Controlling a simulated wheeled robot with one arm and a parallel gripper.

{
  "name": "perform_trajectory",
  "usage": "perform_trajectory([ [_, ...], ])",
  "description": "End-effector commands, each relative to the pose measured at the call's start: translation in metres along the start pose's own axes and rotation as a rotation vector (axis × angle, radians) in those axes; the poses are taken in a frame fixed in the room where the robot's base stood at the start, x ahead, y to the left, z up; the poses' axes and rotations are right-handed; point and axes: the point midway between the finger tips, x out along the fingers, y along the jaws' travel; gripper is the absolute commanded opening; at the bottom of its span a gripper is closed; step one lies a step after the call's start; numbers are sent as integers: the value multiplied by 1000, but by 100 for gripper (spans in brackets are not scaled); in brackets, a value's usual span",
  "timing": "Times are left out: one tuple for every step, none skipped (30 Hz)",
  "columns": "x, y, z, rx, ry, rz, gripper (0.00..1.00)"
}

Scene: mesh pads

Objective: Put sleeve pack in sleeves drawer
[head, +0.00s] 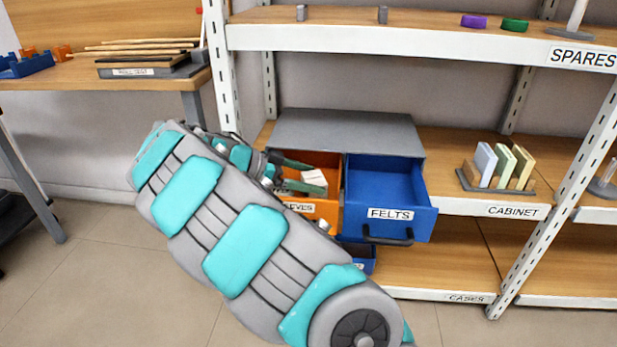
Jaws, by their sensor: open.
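The sleeves drawer (327,214) is the orange drawer at the left of the grey cabinet. It is pulled open, and my arm covers part of its label and front. A small pale block (308,174), which looks like the sleeve pack, shows in the drawer's opening. My gripper (319,178) is open over this drawer, with its dark fingers at the pack's upper and lower sides in the picture. I cannot tell whether the pack touches a finger or rests on the drawer floor.
The blue felts drawer (390,190) beside it is also open and looks empty. A lower blue drawer (366,262) sticks out below. The grey cabinet top (350,130) is bare. A rack of upright pads (465,183) stands to the right. A shelf post (560,190) slants at right.

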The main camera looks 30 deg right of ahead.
Motion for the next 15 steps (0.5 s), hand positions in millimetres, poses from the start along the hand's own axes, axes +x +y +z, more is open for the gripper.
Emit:
perform_trajectory([
  [-7,-1,1,2,0,-4,100],
  [-12,-1,1,2,1,-3,100],
  [-19,-1,1,1,1,-3,100],
  [-25,-1,2,0,0,-4,100],
  [-30,-2,2,0,-1,-6,100],
  [-38,-2,2,1,-1,-7,100],
  [-44,-1,2,2,-1,-6,100],
  [-50,-1,2,1,-1,-6,100],
  [-56,-2,2,1,-1,-6,100],
  [-62,-1,2,1,-1,-6,100],
  [-67,-1,1,1,-1,-6,100],
  [-74,-1,1,1,-2,-6,100],
  [-79,-2,1,1,-2,-7,100],
  [-83,-1,1,1,-1,-6,100],
  [-88,-1,1,2,-1,-4,100],
])
